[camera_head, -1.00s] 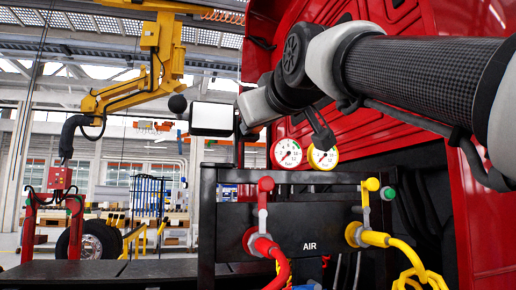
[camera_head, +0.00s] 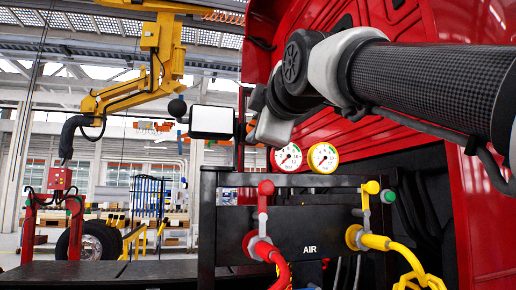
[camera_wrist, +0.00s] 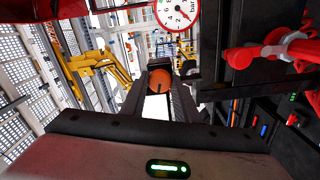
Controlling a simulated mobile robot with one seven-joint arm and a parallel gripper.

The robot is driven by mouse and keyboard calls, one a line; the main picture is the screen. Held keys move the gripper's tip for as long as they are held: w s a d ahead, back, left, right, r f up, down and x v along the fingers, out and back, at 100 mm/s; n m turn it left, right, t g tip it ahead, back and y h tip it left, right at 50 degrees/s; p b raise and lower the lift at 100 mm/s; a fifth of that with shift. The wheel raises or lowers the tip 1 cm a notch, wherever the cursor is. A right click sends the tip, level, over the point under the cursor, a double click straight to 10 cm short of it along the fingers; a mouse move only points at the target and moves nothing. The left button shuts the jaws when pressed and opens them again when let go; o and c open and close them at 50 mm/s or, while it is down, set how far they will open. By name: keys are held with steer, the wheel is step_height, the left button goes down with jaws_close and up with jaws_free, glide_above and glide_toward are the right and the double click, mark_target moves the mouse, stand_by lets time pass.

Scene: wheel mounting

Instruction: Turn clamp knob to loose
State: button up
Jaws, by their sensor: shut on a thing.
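The clamp knob (camera_wrist: 160,81) is an orange round knob in the middle of the wrist view, below a small dark block. My gripper (camera_wrist: 160,90) reaches up to it with two dark fingers, one on each side, and is shut on it. In the head view my arm comes in from the right and its pale end hangs above and left of the gauges. The fingertips and the knob cannot be made out there. The knob's turn setting cannot be read.
Two round gauges (camera_head: 287,157) stand above a black AIR panel (camera_head: 325,222). The panel carries a red valve (camera_head: 264,212) and a yellow valve (camera_head: 369,205) with hoses. A red cab wall (camera_head: 470,60) rises at the right. A yellow hoist (camera_head: 160,60) hangs at the back left.

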steer(key=shift+n, duration=0.6)
steer(key=o, duration=1)
steer(key=b+v, duration=0.2)
steer(key=v, duration=1.5)
steer(key=shift+s+r, duration=0.1)
steer(key=shift+s, duration=0.15)
